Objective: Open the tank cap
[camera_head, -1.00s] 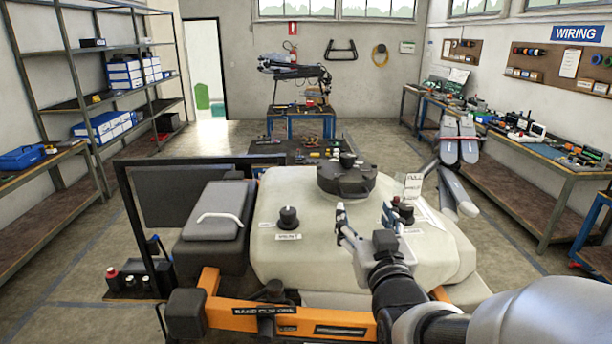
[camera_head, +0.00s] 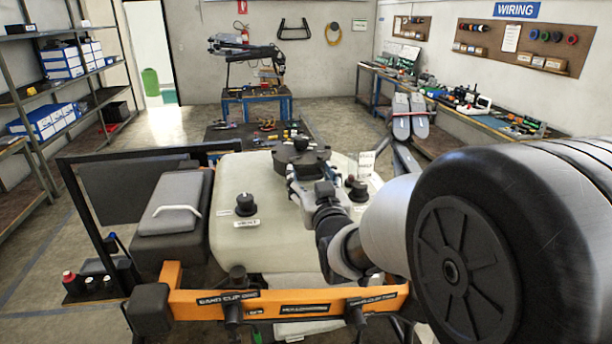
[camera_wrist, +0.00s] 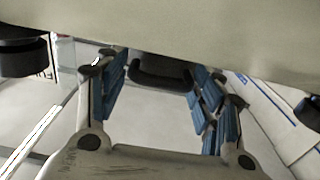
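The cream tank (camera_head: 235,200) carries a large black tank cap (camera_head: 290,152) with a raised grip on its top. My gripper (camera_head: 308,174) is at the near side of the cap and hides part of it. In the wrist view my gripper (camera_wrist: 160,82) is open, its blue-padded fingers spread apart. A dark piece, which appears to be the cap (camera_wrist: 160,72), shows between the fingers beside the tank's pale surface (camera_wrist: 200,25). I see no clear contact, and whether the fingers touch the cap cannot be told.
A black knob (camera_head: 246,204) stands on the tank's left, another (camera_head: 360,190) right of my gripper. The orange frame bar (camera_head: 205,300) crosses the near side. Grey folded drone arms (camera_head: 408,118) stand at the back right. A dark box with a white handle (camera_head: 175,205) sits at left.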

